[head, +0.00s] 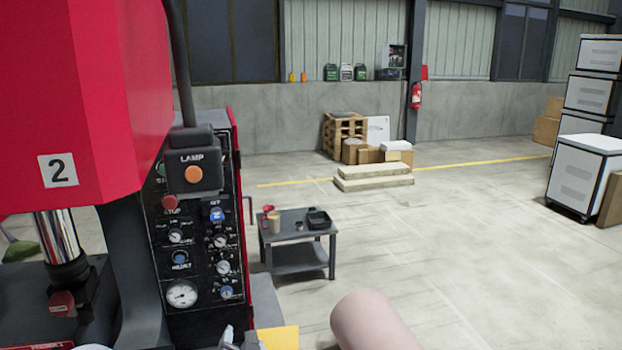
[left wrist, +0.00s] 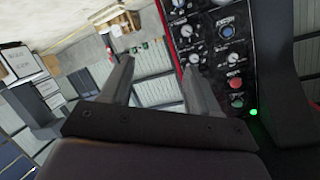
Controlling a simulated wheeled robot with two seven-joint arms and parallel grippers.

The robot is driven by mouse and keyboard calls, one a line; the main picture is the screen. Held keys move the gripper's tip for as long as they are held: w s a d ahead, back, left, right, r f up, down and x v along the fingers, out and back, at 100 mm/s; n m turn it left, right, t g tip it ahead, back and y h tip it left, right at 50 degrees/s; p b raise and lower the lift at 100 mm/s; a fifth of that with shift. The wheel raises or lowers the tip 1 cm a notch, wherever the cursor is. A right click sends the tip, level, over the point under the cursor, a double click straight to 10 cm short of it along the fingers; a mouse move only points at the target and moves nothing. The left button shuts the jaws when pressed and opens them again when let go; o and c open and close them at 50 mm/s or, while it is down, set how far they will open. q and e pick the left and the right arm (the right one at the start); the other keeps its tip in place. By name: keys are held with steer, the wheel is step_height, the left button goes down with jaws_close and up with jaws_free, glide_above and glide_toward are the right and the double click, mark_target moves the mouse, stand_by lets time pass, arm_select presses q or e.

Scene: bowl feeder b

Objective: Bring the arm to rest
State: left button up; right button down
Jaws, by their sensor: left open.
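My left gripper (left wrist: 156,66) shows in the left wrist view with its two dark fingers spread wide apart and nothing between them. Behind its right finger is the black control panel (left wrist: 212,45) of the red machine, seen turned over. I cannot tell the exact gap, but no contact shows. In the head view the same panel (head: 196,245) stands at the left, with knobs, gauges and a lamp button box (head: 193,174). I cannot make out my left gripper clearly in the head view. My right gripper is in neither view.
The red machine (head: 75,95) fills the left of the head view. A low grey table (head: 298,236) with small items stands beyond it. Pallets and boxes (head: 372,150) are at the back wall, and white cabinets (head: 583,170) at the right. The middle floor is open.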

arm_select(q)
steer(key=s+d+f+n+g+h, duration=0.1)
steer(key=s+d+f+g+h, duration=0.2)
steer(key=s+f+g, duration=0.5)
steer(key=s+a+n+g, duration=0.1)
steer(key=s+a+g, duration=0.1)
steer(key=s+a, duration=0.2)
steer(key=s+a+n+g+y, duration=0.1)
steer(key=s+a+n+g, duration=0.1)
steer(key=s, duration=0.8)
steer(key=shift+a+r+g, duration=0.4)
steer(key=shift+a+g, duration=0.2)
steer(key=shift+a, duration=0.55)
